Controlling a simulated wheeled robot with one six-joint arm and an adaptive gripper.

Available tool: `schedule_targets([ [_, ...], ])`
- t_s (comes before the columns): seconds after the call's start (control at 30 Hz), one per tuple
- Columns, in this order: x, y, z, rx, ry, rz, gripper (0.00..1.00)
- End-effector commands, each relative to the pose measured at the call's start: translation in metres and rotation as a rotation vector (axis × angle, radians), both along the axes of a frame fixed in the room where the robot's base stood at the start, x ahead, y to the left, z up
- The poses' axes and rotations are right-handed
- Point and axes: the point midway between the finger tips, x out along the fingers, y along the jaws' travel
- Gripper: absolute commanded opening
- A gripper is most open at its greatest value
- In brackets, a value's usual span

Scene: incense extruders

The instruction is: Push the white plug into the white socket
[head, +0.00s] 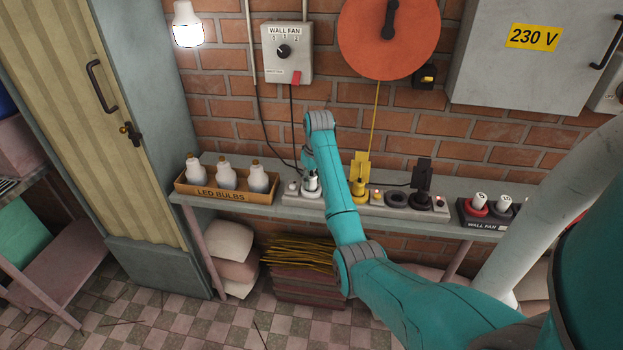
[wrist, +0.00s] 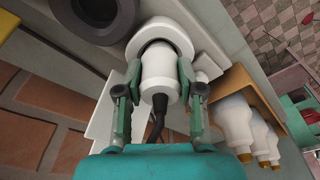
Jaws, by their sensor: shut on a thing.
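My gripper (wrist: 159,72) is shut on the white plug (wrist: 158,62), with one finger on each side of its body. A black cable (wrist: 156,122) leaves the plug's near end. The plug's far end is at the round white socket (wrist: 167,30) and sits within its rim. How deep it is seated cannot be told. In the head view my gripper (head: 310,165) is partly hidden by my arm, above the left part of the socket strip. The white plug (head: 312,182) shows there, upright over the white socket (head: 311,192).
On the bench stand a box of LED bulbs (head: 226,194) at left, a yellow plug (head: 359,178) and a black plug (head: 422,178) on the strip, and a wall fan tray (head: 487,214) at right. An empty dark socket (wrist: 88,18) lies beside the white one.

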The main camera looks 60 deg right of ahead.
Motion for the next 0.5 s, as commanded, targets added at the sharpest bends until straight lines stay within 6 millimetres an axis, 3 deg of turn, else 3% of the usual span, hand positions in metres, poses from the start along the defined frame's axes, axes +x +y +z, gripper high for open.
schedule_targets([
  [0.3, -0.0001, 0.0001, -0.0057, 0.0, 0.0, 0.0, 0.03],
  [0.33, -0.0001, 0.0, -0.0056, 0.0, 0.0, 0.0, 0.42],
  [0.43, 0.0, 0.0, -0.0054, 0.0, 0.0, 0.0, 0.67],
  [0.5, 0.0, 0.0, -0.0053, 0.0, 0.0, 0.0, 0.67],
])
